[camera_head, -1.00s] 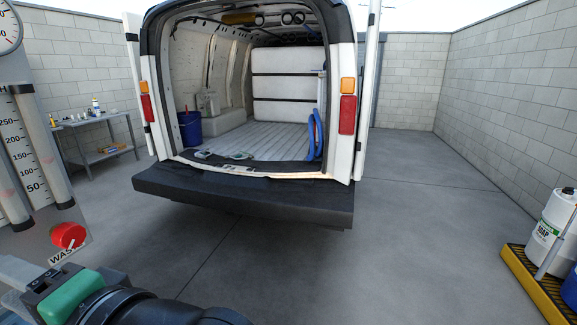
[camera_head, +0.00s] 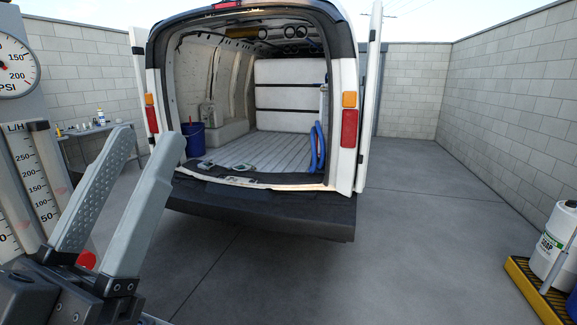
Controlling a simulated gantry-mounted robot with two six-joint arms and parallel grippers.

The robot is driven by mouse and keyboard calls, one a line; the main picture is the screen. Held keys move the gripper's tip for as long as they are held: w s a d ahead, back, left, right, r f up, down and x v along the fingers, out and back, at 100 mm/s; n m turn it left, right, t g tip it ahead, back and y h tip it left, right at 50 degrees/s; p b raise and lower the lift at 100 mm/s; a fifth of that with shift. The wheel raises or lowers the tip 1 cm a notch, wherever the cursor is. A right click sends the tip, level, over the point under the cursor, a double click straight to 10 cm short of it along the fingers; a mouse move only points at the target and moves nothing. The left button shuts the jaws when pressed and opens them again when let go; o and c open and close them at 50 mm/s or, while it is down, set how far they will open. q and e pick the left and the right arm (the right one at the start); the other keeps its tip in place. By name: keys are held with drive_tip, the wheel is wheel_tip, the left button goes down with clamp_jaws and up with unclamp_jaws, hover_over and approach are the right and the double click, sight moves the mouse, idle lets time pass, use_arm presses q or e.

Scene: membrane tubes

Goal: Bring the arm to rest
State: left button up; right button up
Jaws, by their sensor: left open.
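My left gripper (camera_head: 140,148) rises from the lower left of the head view, its two grey fingers pointing up and slightly right. The fingers stand apart with nothing between them. It is in front of the flow meter panel (camera_head: 28,190) and hides part of it. A red knob (camera_head: 86,260) shows low behind the fingers, mostly covered. My right gripper is not in the picture.
An open van (camera_head: 345,130) with a black rear bumper (camera_head: 265,212) stands ahead. A side table (camera_head: 75,132) with bottles is at the left wall. A white soap container (camera_head: 556,245) stands on a yellow tray (camera_head: 520,285) at right. The middle floor is clear.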

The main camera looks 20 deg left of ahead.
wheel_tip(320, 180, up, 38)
drive_tip(key=p, duration=3.6)
